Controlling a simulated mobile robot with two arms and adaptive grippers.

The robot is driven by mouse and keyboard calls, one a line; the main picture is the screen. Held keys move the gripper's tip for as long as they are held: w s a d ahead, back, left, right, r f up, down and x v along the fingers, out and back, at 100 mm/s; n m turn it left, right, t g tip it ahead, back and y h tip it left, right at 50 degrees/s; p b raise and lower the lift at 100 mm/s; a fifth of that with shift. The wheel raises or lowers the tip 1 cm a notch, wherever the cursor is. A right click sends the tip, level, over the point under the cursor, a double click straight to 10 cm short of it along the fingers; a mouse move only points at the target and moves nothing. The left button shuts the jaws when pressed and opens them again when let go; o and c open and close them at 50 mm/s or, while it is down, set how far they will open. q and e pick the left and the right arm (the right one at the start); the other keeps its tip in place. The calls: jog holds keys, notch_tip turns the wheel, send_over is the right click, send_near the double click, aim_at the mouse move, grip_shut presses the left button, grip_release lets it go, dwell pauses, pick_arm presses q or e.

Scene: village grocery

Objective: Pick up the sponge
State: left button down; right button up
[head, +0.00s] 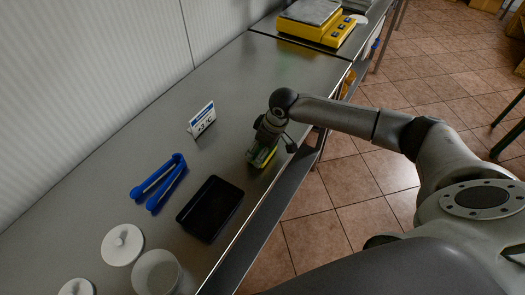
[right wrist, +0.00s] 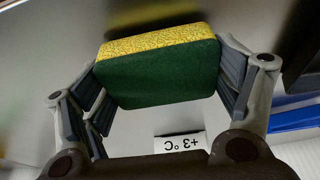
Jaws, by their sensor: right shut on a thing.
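The sponge (right wrist: 158,70) is yellow with a dark green scouring side. In the right wrist view it sits between both fingers of my right gripper (right wrist: 160,85), which is shut on it. In the head view my right gripper (head: 263,150) is over the metal counter near its front edge, and the sponge (head: 262,158) shows as a small green and yellow strip beneath it. I cannot tell whether the sponge touches the counter. My left gripper is not in view.
A black tray (head: 210,208), blue tongs (head: 159,182) and a price sign (head: 202,120) stand on the counter (head: 110,190). A white lid (head: 122,244) and a clear tub (head: 157,272) are at the lower left. A yellow scale (head: 318,24) is at the far end.

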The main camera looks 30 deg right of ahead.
jog(key=s+a+r, duration=0.1)
jog(key=r, duration=0.1)
jog(key=s+a+r+b, duration=0.1)
jog(key=r, duration=0.2)
jog(key=s+a+r, duration=0.1)
jog(key=r, duration=0.1)
jog(key=shift+s+r+b, duration=0.35)
jog(key=shift+s, duration=0.05)
jog(key=s+a+r+b, duration=0.1)
jog(key=s+a+r, duration=0.3)
jog(key=s, duration=0.3)
jog(key=shift+s+a+r, duration=0.15)
jog(key=shift+s+a, duration=0.1)
jog(key=shift+a, duration=0.5)
